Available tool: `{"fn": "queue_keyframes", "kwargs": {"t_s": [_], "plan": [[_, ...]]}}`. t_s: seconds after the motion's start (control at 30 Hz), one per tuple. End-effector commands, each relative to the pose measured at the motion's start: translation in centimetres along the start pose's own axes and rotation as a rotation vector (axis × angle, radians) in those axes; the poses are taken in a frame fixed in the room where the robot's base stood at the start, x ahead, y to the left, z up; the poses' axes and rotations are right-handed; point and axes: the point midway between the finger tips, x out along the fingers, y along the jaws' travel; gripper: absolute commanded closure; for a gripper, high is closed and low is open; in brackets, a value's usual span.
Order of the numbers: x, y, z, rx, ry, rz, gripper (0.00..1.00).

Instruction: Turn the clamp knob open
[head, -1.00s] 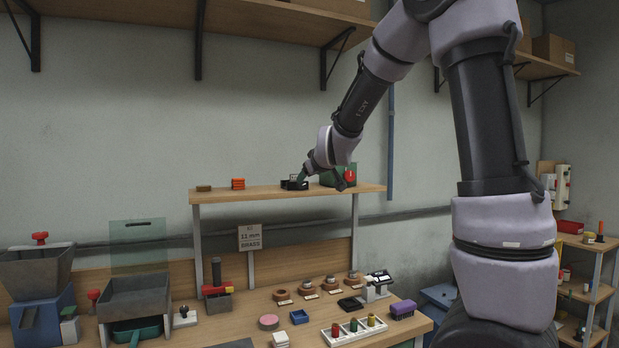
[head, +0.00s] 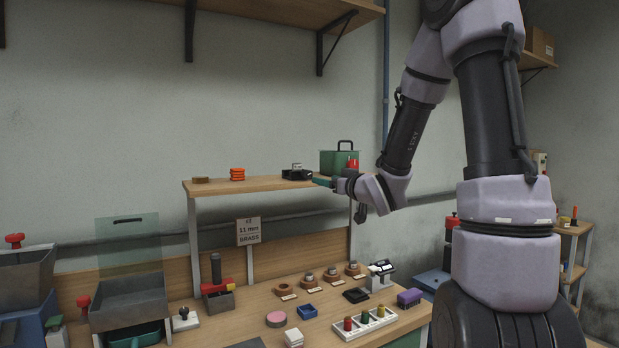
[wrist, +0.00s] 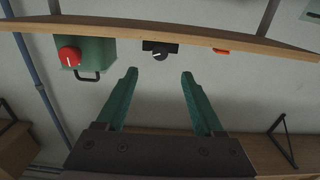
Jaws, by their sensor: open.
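A small black unit (head: 297,173) with a round dark knob (wrist: 160,55) stands on the raised wooden shelf. In the wrist view, which is upside down, the knob has a white pointer line and lies just beyond the fingertips, between them. A green box (head: 338,160) with a handle stands to its right and carries a red knob (wrist: 69,56). I cannot tell for certain which of the two is the clamp knob. My gripper (wrist: 160,76) is open and empty, with green fingers apart from both knobs. In the head view my gripper (head: 322,181) is at the shelf's front edge.
The raised shelf (head: 250,186) also bears an orange stack (head: 237,174) and a brown disc (head: 201,180). A sign (head: 248,231) hangs below it. The bench underneath holds several small parts, hoppers and trays.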

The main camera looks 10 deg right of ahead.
Motion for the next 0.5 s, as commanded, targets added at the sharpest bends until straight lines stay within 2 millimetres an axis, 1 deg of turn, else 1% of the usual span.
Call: {"fn": "queue_keyframes", "kwargs": {"t_s": [0.07, 0.17, 0.5], "plan": [[0.2, -0.1, 0.0, 0.007, 0.003, -0.006, 0.31], [1.3, -0.1, 0.0, 0.008, 0.005, -0.007, 0.31], [7.6, -0.2, 0.0, 0.008, 0.004, -0.007, 0.31]]}}
